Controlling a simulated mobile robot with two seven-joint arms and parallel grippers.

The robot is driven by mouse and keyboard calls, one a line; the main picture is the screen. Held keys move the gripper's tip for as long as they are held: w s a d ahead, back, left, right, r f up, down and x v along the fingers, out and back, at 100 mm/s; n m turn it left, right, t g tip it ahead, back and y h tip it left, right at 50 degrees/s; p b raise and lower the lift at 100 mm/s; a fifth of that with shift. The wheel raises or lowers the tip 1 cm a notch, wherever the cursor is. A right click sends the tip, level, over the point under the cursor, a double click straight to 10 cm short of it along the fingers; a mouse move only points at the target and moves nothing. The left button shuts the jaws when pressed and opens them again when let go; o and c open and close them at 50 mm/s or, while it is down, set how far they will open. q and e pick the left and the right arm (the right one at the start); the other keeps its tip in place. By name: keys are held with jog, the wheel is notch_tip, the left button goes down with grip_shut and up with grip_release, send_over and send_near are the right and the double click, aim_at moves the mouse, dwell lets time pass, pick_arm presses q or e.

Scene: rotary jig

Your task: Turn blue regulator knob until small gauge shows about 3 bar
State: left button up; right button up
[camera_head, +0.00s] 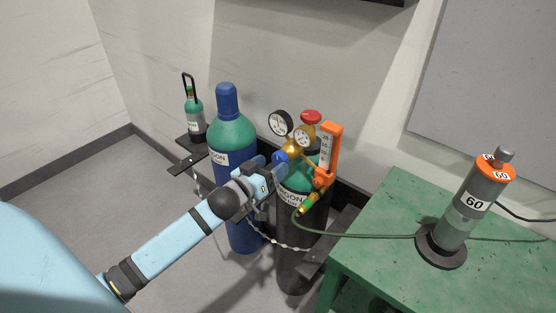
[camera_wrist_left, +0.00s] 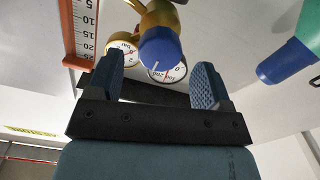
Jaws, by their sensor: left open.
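The blue regulator knob (camera_head: 281,156) sits on the front of the brass regulator (camera_head: 293,147) on the black and green argon cylinder (camera_head: 290,225). In the left wrist view the knob (camera_wrist_left: 160,47) lies between and beyond the open fingers. My left gripper (camera_head: 272,168) is open in front of the knob; the wrist view shows a gap between each finger (camera_wrist_left: 160,80) and the knob. Two gauges show: a dark-rimmed one (camera_head: 281,122) and a smaller one (camera_head: 303,135) nearer the flowmeter. Their needles are too small to read surely. My right gripper is out of view.
An orange flowmeter (camera_head: 326,152) stands right of the regulator, with a green hose (camera_head: 370,236) leading over the green table (camera_head: 385,270). A blue cylinder (camera_head: 232,160) stands close on the left. A chain (camera_head: 285,245) hangs before the cylinders. A grey cylinder marked 60 (camera_head: 465,215) stands on the table.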

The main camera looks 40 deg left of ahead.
aim_at(277, 161)
pick_arm(q)
jog(key=shift+w+d, duration=0.15)
jog(key=shift+w, duration=1.55)
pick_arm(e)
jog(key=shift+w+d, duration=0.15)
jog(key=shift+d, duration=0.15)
pick_arm(q)
jog(key=c, duration=0.9)
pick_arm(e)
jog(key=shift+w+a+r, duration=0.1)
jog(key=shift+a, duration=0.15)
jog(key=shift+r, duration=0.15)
